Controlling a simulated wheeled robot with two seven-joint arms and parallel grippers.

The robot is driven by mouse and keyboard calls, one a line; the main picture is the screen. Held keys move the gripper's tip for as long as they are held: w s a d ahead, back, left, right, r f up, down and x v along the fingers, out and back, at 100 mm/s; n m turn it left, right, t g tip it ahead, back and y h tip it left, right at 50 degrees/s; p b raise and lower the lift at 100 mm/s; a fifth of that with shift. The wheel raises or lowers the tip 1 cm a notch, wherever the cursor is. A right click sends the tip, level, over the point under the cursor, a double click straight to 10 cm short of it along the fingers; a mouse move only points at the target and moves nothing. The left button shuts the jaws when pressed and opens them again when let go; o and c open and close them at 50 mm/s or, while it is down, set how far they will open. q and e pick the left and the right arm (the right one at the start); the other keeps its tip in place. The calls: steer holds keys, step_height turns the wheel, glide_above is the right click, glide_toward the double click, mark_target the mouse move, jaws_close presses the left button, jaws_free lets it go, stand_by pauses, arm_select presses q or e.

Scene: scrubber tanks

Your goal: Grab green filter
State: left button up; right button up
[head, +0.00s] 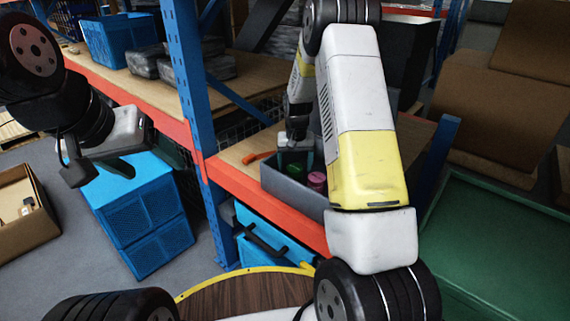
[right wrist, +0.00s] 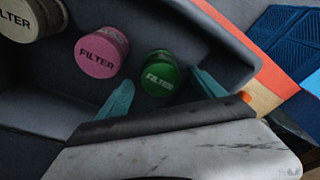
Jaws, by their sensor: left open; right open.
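The green filter (right wrist: 160,73) lies in a dark grey bin (right wrist: 205,45), its labelled end facing the right wrist camera. My right gripper (right wrist: 162,82) is open, with its two teal fingers pointing toward the green filter, one on either side of its near end. I cannot tell whether they touch it. In the head view the bin (head: 283,188) stands on the shelf, and my right gripper (head: 295,147) reaches down into it, partly hiding the green filter. My left gripper (head: 100,172) is open and empty, off to the left above the blue crates.
A pink filter (right wrist: 100,52) and a beige filter (right wrist: 30,20) lie beside the green one in the bin. The bin walls are close around my right gripper. A blue upright (head: 186,75) and orange shelf edge (head: 262,196) stand near. Blue crates (head: 145,220) sit on the floor.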

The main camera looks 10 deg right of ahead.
mark_target(294, 168)
steer(key=f, duration=0.4)
steer(key=shift+w+f, duration=0.15)
steer(key=shift+w, duration=0.1)
steer(key=c, duration=1.4)
steer(key=shift+c, duration=0.2)
